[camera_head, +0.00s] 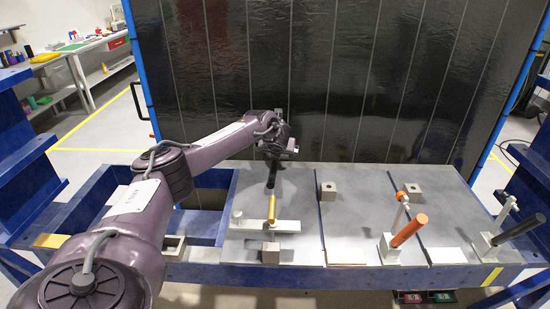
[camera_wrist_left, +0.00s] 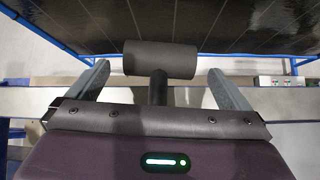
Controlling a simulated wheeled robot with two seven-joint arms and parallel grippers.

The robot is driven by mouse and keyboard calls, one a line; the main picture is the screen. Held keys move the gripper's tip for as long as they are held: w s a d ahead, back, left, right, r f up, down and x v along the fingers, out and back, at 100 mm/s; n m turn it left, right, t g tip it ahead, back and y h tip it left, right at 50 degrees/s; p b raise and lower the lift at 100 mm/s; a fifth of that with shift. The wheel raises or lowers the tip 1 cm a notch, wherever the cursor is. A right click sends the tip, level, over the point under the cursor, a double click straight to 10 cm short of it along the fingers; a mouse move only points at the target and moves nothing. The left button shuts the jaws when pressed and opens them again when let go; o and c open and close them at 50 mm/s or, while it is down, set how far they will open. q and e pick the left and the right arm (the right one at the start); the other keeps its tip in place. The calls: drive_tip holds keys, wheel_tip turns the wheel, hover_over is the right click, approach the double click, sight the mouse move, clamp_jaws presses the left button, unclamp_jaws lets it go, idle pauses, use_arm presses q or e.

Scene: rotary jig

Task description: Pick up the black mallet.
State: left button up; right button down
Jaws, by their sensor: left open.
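The black mallet shows in the left wrist view, with its thick dark cylindrical head (camera_wrist_left: 160,59) beyond the fingertips and its narrower handle running back between the fingers. My left gripper (camera_wrist_left: 160,84) is open, with one finger on each side of the handle and a visible gap on both sides. In the head view, my left arm reaches in from the left and my left gripper (camera_head: 281,150) is over the back of the workbench. A dark part just below it seems to be the mallet (camera_head: 271,174), partly hidden by the gripper. My right gripper is not in view.
The grey bench top (camera_head: 345,220) carries a clamp with a yellow handle (camera_head: 272,207), one with an orange handle (camera_head: 409,230) and one with a dark handle (camera_head: 522,227). Small blocks (camera_head: 328,191) stand between. A dark panel (camera_head: 330,80) rises behind the bench.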

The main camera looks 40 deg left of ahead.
use_arm(q)
drive_tip(key=shift+x, duration=1.4)
drive_tip(key=shift+r, duration=0.1)
drive_tip(key=c, duration=1.2)
